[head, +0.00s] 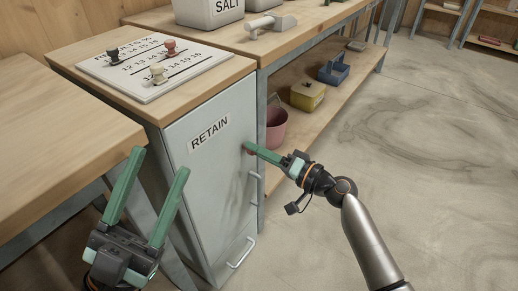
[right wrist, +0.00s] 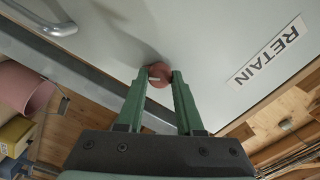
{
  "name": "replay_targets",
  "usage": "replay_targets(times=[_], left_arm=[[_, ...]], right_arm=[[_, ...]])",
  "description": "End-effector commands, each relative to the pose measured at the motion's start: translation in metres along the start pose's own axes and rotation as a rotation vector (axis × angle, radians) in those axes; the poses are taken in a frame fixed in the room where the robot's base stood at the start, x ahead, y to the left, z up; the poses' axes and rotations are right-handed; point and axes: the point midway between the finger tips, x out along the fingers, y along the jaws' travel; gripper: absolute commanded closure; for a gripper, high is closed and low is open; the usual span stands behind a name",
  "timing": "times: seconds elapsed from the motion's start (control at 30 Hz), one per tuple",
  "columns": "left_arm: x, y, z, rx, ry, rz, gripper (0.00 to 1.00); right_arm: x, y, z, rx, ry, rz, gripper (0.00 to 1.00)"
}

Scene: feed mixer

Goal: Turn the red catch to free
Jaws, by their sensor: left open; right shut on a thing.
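The red catch (right wrist: 158,76) is a small round reddish knob with a pale mark, on the front of the grey cabinet (head: 207,177) below the RETAIN label (head: 209,135). My right gripper (right wrist: 159,79) is shut on the catch, one green finger on each side of it. In the head view my right gripper (head: 249,149) reaches the cabinet front from the right and mostly hides the catch. I cannot tell the catch's setting. My left gripper (head: 160,165) is open and empty, left of the cabinet, fingers pointing up.
A board with pegs (head: 155,64) lies on the cabinet top. The cabinet has a door handle (head: 254,188) and a lower handle (head: 241,252). A pink bucket (head: 275,127), a yellow box (head: 307,96) and a blue caddy (head: 333,71) stand on the shelf. Floor at right is clear.

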Motion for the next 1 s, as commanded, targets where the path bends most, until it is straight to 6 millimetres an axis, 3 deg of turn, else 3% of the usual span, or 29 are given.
replay_targets(times=[0.5, 1.0], left_arm=[[0.013, -0.007, -0.015, 0.012, 0.011, 0.0, 0.42], [0.016, -0.009, -0.019, 0.026, 0.015, 0.001, 0.42]], right_arm=[[0.0, 0.0, 0.0, 0.42, 0.0, 0.001, 1.0], [0.0, 0.001, 0.001, 0.555, -0.001, 0.0, 1.0]])
